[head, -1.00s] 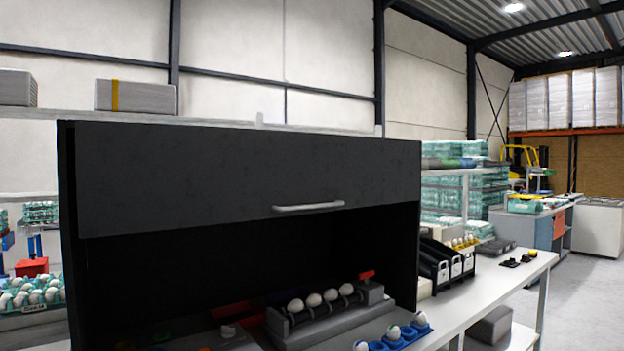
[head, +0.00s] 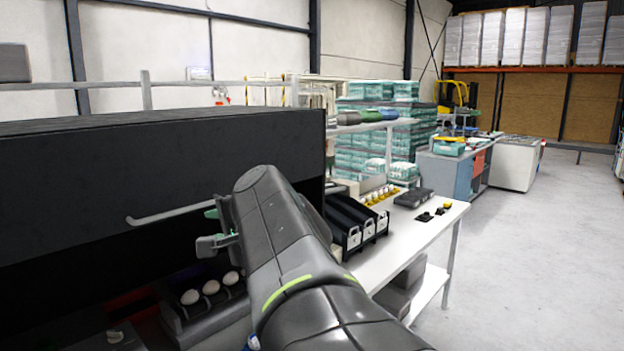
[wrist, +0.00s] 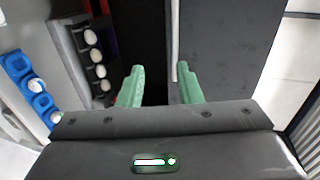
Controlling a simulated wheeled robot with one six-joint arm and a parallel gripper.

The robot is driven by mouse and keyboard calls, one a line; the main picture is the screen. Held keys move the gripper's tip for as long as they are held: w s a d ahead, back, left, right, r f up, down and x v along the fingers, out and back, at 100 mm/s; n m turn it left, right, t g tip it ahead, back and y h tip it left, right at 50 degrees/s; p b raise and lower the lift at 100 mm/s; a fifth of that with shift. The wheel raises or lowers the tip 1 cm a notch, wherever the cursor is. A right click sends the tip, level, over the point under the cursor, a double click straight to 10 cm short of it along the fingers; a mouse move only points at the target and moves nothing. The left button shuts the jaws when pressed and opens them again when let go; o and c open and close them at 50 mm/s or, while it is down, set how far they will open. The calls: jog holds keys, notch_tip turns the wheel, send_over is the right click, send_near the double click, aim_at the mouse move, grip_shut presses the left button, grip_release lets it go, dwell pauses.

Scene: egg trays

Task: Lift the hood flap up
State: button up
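The hood flap (head: 90,200) is a dark panel hanging down across the front of the black hood at left in the head view. Its light bar handle (head: 165,215) sticks out at the lower edge. In the wrist view the flap (wrist: 228,45) fills the upper right and the handle (wrist: 175,35) runs up and down. My gripper (head: 209,228) is open at the handle's right end. In the wrist view its green fingers (wrist: 160,67) are apart, with the handle's near end between them, close to the right finger. Whether they touch, I cannot tell.
White eggs (head: 211,288) sit in a dark holder under the hood. Blue egg cups (wrist: 32,86) show in the wrist view. Black bins (head: 352,222) stand on the white bench (head: 425,237) right of the hood. The floor at right is clear.

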aim_at(184, 210)
jog(key=r+x, duration=0.1)
jog(key=x, duration=0.3)
jog(key=p+x, duration=0.1)
jog(key=x, duration=0.4)
jog(key=r+p+x, duration=0.1)
jog(key=x, duration=0.3)
jog(key=shift+w+a+r, duration=0.2)
jog(key=shift+w+a, duration=0.3)
jog(key=shift+c, duration=0.4)
grip_shut()
